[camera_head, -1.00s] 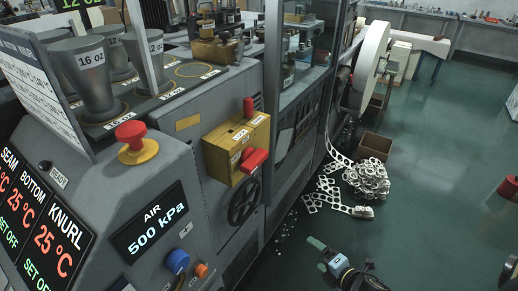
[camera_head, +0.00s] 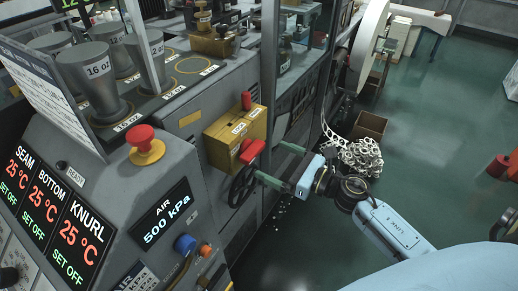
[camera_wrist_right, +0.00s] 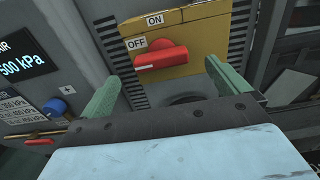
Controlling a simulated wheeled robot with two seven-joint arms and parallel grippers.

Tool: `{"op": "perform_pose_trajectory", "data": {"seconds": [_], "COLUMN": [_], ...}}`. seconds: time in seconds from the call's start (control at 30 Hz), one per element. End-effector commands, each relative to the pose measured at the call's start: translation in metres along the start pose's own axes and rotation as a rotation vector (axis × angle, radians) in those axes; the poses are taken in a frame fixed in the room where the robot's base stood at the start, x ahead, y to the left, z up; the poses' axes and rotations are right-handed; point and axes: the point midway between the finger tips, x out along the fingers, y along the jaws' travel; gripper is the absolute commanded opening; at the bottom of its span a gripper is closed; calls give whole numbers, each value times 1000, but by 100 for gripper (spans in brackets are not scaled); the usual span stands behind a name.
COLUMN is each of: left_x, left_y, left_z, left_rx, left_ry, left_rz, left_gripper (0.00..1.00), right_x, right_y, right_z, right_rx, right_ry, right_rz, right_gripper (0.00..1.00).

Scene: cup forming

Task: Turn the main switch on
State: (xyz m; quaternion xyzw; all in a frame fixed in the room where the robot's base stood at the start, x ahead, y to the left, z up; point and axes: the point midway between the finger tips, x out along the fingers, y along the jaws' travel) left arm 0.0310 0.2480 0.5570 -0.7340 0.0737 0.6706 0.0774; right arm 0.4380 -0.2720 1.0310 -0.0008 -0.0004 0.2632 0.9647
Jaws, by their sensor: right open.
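The main switch is a yellow box (camera_head: 222,139) on the machine's grey front, with a red handle (camera_head: 251,151) sticking out. In the right wrist view its yellow face (camera_wrist_right: 200,42) carries an ON label (camera_wrist_right: 155,19) and an OFF label (camera_wrist_right: 137,43). The red handle (camera_wrist_right: 162,57) lies just below the OFF label. My right gripper (camera_head: 280,164) is open and empty in front of the box. Its green fingers stand apart on either side of the handle in the wrist view (camera_wrist_right: 163,72), with no clear contact visible. My left gripper is not in view.
A black handwheel (camera_head: 242,186) sits below the switch. A red mushroom button (camera_head: 144,143), an air display (camera_head: 165,212) and a blue knob (camera_head: 185,243) are to the left. A pile of scrap rings (camera_head: 360,157) and a brown box (camera_head: 369,127) stand on the floor behind my right arm.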

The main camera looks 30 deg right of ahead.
Motion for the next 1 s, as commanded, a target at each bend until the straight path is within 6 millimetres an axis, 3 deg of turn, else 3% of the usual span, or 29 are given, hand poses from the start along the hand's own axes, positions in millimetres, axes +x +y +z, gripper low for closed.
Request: {"op": "perform_pose_trajectory", "data": {"seconds": [0.1,0.3,0.7,1.0], "left_x": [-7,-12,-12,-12], "left_y": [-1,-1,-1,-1], "left_z": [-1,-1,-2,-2], "left_rx": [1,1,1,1], "left_ry": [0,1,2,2], "left_rz": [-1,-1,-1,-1], "left_gripper": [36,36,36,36], "right_x": [24,49,57,57], "right_y": [-1,-1,0,0], "right_z": [3,1,0,0], "right_rx": [1,1,2,2], "right_ry": [-3,-1,1,1], "right_rz": [-1,-2,-1,-1], "right_gripper": [100,100,100,63]}}
